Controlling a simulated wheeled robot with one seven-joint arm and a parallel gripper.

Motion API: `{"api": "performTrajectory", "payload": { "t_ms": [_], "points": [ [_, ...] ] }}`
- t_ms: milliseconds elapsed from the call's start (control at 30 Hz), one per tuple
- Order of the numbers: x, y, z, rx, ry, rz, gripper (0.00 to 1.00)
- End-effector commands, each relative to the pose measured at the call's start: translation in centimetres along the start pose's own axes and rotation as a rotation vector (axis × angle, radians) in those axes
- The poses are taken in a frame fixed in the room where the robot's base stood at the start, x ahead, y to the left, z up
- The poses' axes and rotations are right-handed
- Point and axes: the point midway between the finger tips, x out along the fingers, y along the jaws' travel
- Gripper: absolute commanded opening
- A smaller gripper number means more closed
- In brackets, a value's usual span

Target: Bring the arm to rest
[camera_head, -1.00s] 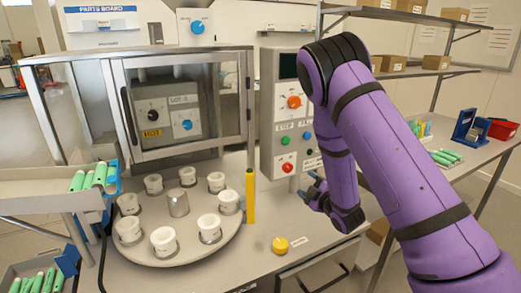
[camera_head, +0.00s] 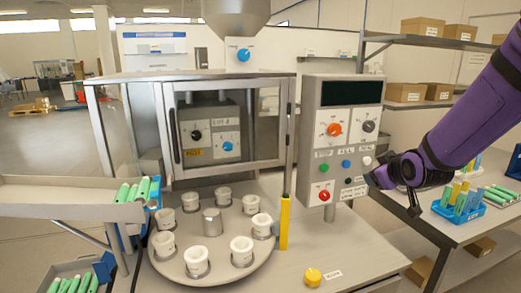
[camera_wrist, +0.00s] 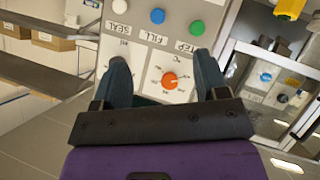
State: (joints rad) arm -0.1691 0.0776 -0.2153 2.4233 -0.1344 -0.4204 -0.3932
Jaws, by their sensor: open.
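My purple arm reaches in from the right in the head view. My gripper (camera_head: 371,183) is beside the lower right of the grey control panel (camera_head: 342,95); whether it touches the panel cannot be told. In the wrist view my gripper (camera_wrist: 166,75) has its two dark fingers apart, with nothing held between them. The panel's orange knob (camera_wrist: 170,80) shows between the fingers, with the blue button (camera_wrist: 158,16) and the green button (camera_wrist: 197,27) above it in the picture.
A round turntable (camera_head: 215,263) with several white cups stands left of the panel, before a glass-fronted cabinet (camera_head: 225,120). A yellow post (camera_head: 284,222) and a yellow knob (camera_head: 313,277) are near the front. Green tubes lie in trays at left. A side table (camera_head: 460,232) stands at right.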

Motion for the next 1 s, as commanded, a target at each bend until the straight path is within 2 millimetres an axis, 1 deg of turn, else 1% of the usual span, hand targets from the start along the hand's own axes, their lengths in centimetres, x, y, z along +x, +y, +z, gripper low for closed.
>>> {"api": "performTrajectory", "payload": {
  "t_ms": [33, 233, 467, 500, 567, 600, 800, 900, 1000],
  "points": [
    [-1.6, 0.4, -0.4, 0.029, -0.018, -0.006, 0.67],
    [-7.5, 0.6, -0.5, 0.149, -0.130, -0.049, 0.67],
    [-14.8, -0.1, 0.3, 0.273, -0.260, -0.093, 0.67],
    [-16.1, -0.3, 0.5, 0.292, -0.283, -0.100, 0.67],
    [-18.1, -0.6, 0.8, 0.320, -0.318, -0.109, 0.67],
    [-19.4, -0.9, 1.1, 0.340, -0.341, -0.115, 0.67],
    [-25.9, -2.6, 2.8, 0.424, -0.459, -0.136, 0.67],
    [-28.6, -3.4, 3.8, 0.457, -0.510, -0.142, 0.67],
    [-30.5, -4.1, 4.5, 0.479, -0.551, -0.145, 0.67]
  ]
}}
